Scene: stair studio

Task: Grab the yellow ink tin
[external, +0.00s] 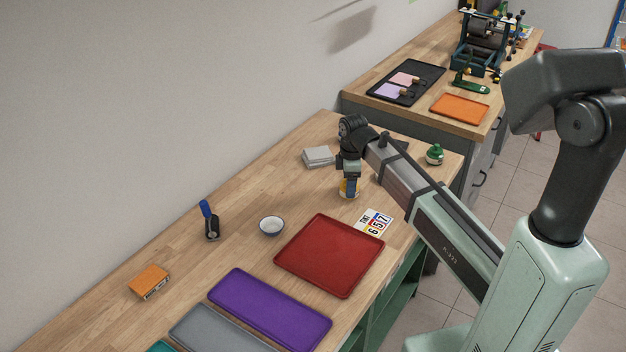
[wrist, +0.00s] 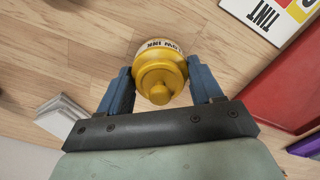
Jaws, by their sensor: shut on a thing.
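The yellow ink tin (wrist: 160,72) has a round body, a white label with partly readable lettering and a knobbed lid. It stands between the two blue fingers of my gripper (wrist: 163,88), which is shut on it. Only a little of the tin (external: 344,188) shows there, mostly hidden by the fingers. I cannot tell whether its base touches the worktop.
A card (external: 373,222) and a red tray (external: 330,254) lie close by. A small bowl (external: 271,226) is to the left, a grey stack (external: 318,157) behind. A green pot (external: 435,155) stands to the right. Purple (external: 270,308) and grey trays lie nearer the front. Bare wood surrounds the bowl.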

